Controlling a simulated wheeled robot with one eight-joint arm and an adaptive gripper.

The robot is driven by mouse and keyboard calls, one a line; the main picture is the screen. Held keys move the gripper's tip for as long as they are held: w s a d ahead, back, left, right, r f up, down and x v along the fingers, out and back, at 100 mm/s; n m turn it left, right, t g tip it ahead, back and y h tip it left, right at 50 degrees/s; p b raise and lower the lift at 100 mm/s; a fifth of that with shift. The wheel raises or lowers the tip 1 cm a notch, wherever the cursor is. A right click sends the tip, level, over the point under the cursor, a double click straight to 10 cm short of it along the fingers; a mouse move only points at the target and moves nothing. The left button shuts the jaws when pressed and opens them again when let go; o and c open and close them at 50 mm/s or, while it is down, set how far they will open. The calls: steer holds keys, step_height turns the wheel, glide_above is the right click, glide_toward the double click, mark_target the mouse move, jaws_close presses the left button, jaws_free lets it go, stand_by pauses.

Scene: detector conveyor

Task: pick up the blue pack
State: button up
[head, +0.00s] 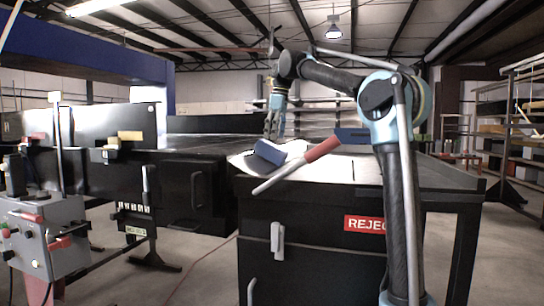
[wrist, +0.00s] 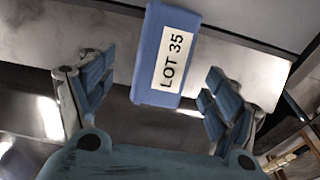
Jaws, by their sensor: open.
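The blue pack (head: 270,152) lies tilted on a pale sloped surface (head: 240,160) at the top of the dark reject bin. In the wrist view the blue pack (wrist: 150,60) shows a white label reading "LOT 35". My gripper (head: 271,128) is above and close to the pack in the head view. In the wrist view my gripper (wrist: 155,92) is open, with one finger on each side and the pack ahead between them. Nothing is held.
A red-gripped lever (head: 323,148) slants across the bin beside the pack. The bin (head: 310,260) carries a red "REJECT" sign (head: 365,223), partly hidden by my arm. A dark conveyor (head: 190,146) runs at left. A grey control box (head: 40,235) stands front left.

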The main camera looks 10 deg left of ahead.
mark_target(272, 144)
steer(key=shift+a+f, duration=0.2)
steer(key=shift+f, duration=0.85)
steer(key=shift+a+f, duration=0.25)
steer(key=shift+f, duration=0.85)
steer(key=shift+a+f, duration=0.2)
steer(key=shift+f, duration=0.85)
steer(key=c, duration=1.6)
